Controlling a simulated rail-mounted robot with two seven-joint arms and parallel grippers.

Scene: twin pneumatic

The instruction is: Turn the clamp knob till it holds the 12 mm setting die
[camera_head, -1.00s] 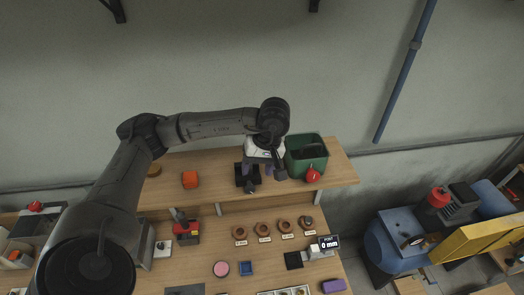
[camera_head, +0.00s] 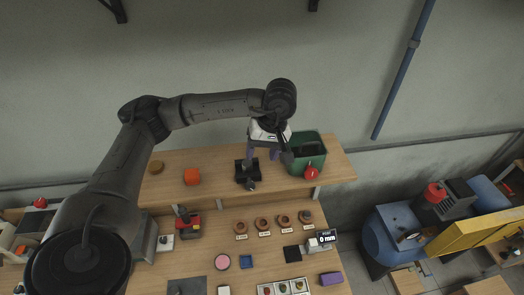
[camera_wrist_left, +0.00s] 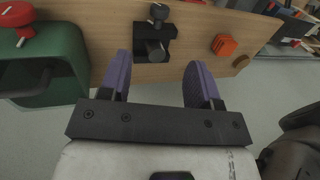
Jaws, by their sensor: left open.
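A black clamp-like fixture (camera_head: 246,172) stands on the upper wooden shelf. In the left wrist view the fixture (camera_wrist_left: 142,46) shows a dark knob (camera_wrist_left: 158,12) and a grey cylindrical part (camera_wrist_left: 155,48). I cannot tell whether a die sits in it. My left gripper (camera_head: 262,155) is above and close to the fixture, with purple fingers apart and nothing between them. In the wrist view the open fingers (camera_wrist_left: 160,80) point towards the fixture, not touching it. Several copper-coloured rings (camera_head: 263,224) lie on the lower bench behind small labels too small to read. My right gripper is not seen.
An orange block (camera_head: 192,176) and a brown disc (camera_head: 155,167) are left on the shelf. A display reading 0 mm (camera_head: 324,239) stands on the lower bench.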

